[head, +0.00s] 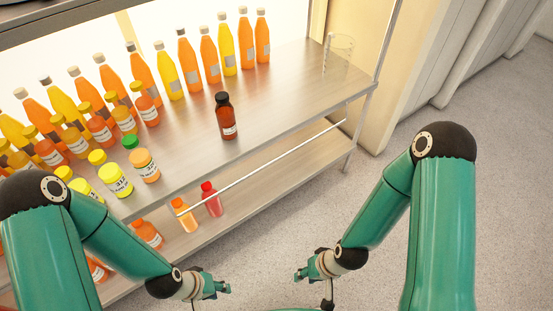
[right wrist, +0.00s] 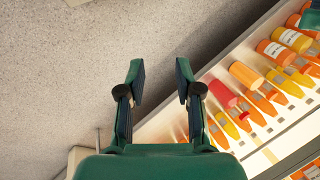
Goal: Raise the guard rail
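The guard rail (head: 262,167) is a thin pale bar running along the front of the shelf unit, below the front edge of the upper board (head: 262,136) and in front of the lower board. It slants from lower left to upper right in the head view. My left gripper (head: 228,287) is near the bottom middle of the head view, apart from the rail and empty; its small fingers look spread. My right gripper (head: 297,275) is to its right, also apart from the rail. In the right wrist view its fingers (right wrist: 160,75) stand apart with nothing between them.
Many juice bottles (head: 190,63) crowd the upper board's back and left. A brown bottle (head: 226,116) stands alone near its front edge, and a clear beaker (head: 338,54) at its far right. The floor (head: 320,215) in front is clear.

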